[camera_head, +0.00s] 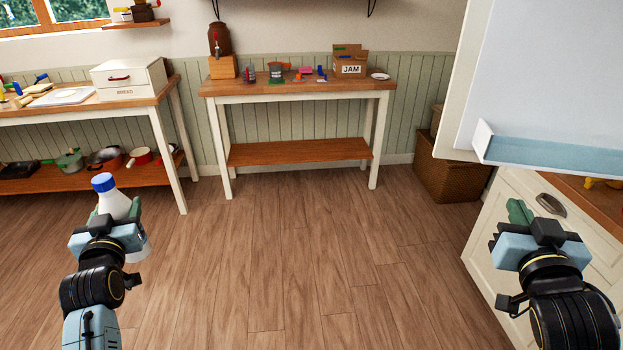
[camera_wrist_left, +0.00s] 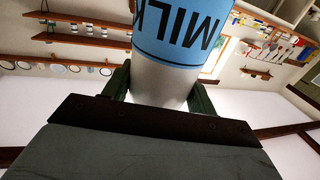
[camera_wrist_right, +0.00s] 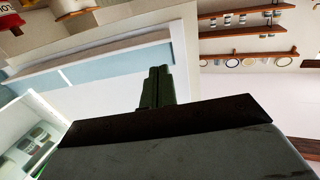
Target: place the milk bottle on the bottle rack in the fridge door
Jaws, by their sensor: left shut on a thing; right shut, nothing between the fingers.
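The milk bottle (camera_head: 116,203) is white with a blue cap and stands upright in my left gripper (camera_head: 105,222), at the lower left of the head view. In the left wrist view the bottle (camera_wrist_left: 180,35) shows a blue label reading MILK, with green fingers on both sides of it. My right gripper (camera_head: 520,212) is shut and empty at the lower right, and its closed green fingers show in the right wrist view (camera_wrist_right: 157,88). The open fridge door (camera_head: 560,85) fills the upper right, with a pale blue rack (camera_head: 560,152) along its lower edge.
A white cabinet (camera_head: 520,220) with a wooden top stands under the fridge door at right. A side table (camera_head: 295,88) with a jam box (camera_head: 350,62) stands at the back wall. Another table (camera_head: 85,102) holds a bread box (camera_head: 130,78) at left. The wooden floor between is clear.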

